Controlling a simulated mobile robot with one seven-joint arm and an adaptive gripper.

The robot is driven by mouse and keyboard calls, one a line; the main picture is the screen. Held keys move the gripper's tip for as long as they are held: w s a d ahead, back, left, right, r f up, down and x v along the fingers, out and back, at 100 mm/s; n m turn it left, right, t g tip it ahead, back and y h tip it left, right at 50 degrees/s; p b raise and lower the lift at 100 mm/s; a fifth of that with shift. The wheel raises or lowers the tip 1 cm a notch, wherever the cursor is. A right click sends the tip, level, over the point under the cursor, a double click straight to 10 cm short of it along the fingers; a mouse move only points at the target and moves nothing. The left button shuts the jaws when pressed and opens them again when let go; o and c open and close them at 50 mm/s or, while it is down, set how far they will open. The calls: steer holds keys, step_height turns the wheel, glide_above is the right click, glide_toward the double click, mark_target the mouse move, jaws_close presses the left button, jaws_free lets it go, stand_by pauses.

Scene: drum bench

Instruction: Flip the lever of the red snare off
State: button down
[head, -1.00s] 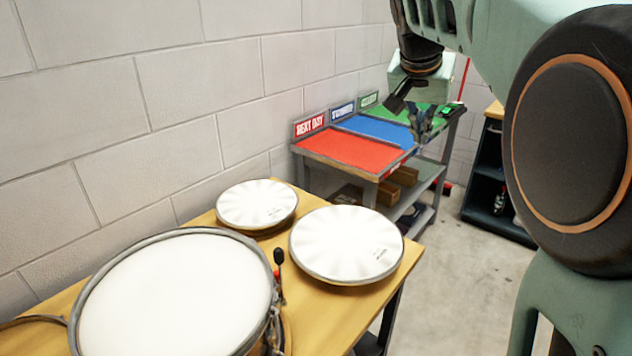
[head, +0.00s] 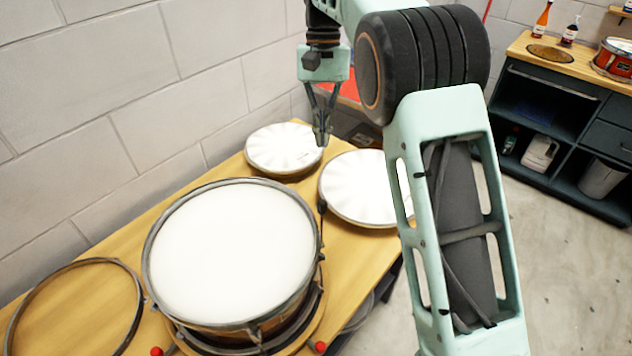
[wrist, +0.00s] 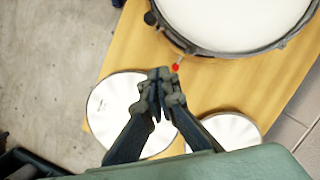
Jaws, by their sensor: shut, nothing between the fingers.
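A drum with a white head (head: 232,250) and a brown wooden shell stands on the wooden bench (head: 80,297). A small black-tipped stalk (head: 322,207) stands at its right rim and also shows in the wrist view (wrist: 150,18). A red knob (wrist: 175,67) sits beside its rim in the wrist view. A red-shelled drum (head: 614,60) stands on the far counter, cut by the picture's edge; no lever can be made out on it. My gripper (head: 322,138) is shut and empty, in the air above the practice pads. The wrist view shows its fingers (wrist: 163,82) together, apart from the drum.
Two round white pads (head: 283,148) lie behind the drum, the right one (head: 357,187) partly behind my arm. A loose hoop (head: 70,300) lies at left. Red knobs (head: 320,347) show at the drum's base. The far counter (head: 575,62) holds bottles. Floor between is clear.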

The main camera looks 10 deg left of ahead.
stand_by(0.3)
steer(key=s+d+f, duration=0.1)
steer(key=s+f, duration=0.5)
steer(key=f, duration=0.3)
steer(key=shift+s+f+p, duration=0.2)
steer(key=shift+f+p, duration=0.1)
steer(key=shift+f, duration=0.05)
steer(key=shift+d+f, duration=0.1)
stand_by(0.4)
